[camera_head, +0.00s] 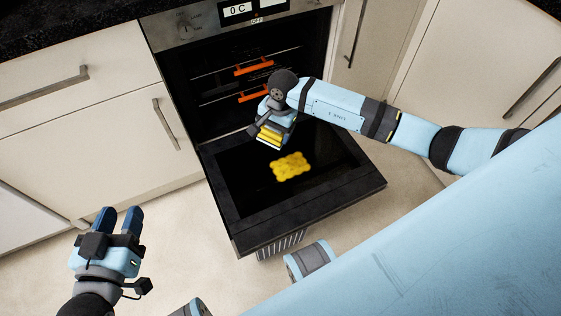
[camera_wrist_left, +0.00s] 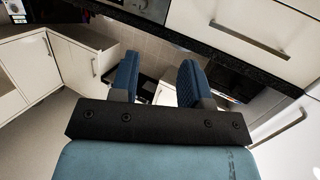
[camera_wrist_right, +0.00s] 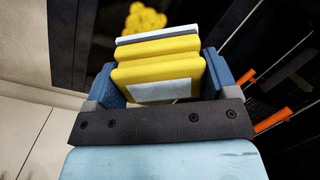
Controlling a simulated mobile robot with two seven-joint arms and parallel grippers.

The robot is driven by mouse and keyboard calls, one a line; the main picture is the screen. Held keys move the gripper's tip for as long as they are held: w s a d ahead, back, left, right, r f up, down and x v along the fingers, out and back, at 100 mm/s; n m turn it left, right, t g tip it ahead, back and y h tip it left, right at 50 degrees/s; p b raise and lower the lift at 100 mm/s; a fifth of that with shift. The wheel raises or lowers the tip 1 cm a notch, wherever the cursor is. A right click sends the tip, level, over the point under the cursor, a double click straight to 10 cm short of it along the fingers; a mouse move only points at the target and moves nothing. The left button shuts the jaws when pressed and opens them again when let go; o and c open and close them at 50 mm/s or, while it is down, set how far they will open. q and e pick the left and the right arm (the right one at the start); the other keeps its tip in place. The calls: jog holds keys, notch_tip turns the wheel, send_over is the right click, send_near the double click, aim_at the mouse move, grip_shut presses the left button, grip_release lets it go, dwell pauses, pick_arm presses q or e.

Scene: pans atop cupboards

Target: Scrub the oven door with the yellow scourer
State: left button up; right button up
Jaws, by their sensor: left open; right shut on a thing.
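The oven door (camera_head: 330,200) is folded down open, its dark inner face up. A lumpy-edged yellow patch (camera_head: 291,167) lies on its glass; it also shows in the right wrist view (camera_wrist_right: 145,18). My right gripper (camera_head: 272,130) is shut on the yellow scourer (camera_head: 268,139), which has a pale layer. The scourer fills the space between the blue fingers in the right wrist view (camera_wrist_right: 155,72). It is over the door's inner part, up and left of the patch; I cannot tell whether it touches the glass. My left gripper (camera_head: 120,218) is open and empty, left of the door.
The oven cavity (camera_head: 225,85) behind the door holds racks with orange parts (camera_head: 253,67). Cream cupboards (camera_head: 85,120) with bar handles stand on both sides. The pale floor (camera_head: 175,225) is clear between my left gripper and the door.

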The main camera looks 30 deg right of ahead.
jog(key=f+n+b, duration=0.1)
jog(key=f+b, duration=0.1)
jog(key=f, duration=0.3)
jog(key=d+f+n+h+b, duration=0.1)
jog(key=f+b, duration=0.2)
jog(key=f, duration=0.2)
jog(key=d+f+n+h+b, duration=0.1)
jog(key=f+b, duration=0.2)
jog(key=f, duration=0.3)
jog(key=shift+s, duration=0.25)
pick_arm(q)
jog(key=f, duration=0.1)
jog(key=d+f+h, duration=0.1)
jog(key=s+f+m, duration=0.1)
jog(key=shift+d+f+t+h, duration=0.2)
jog(key=shift+f+t+h, duration=0.1)
jog(key=shift+h, duration=0.1)
pick_arm(e)
jog(key=shift+r+n, duration=0.1)
jog(key=shift+n, duration=0.2)
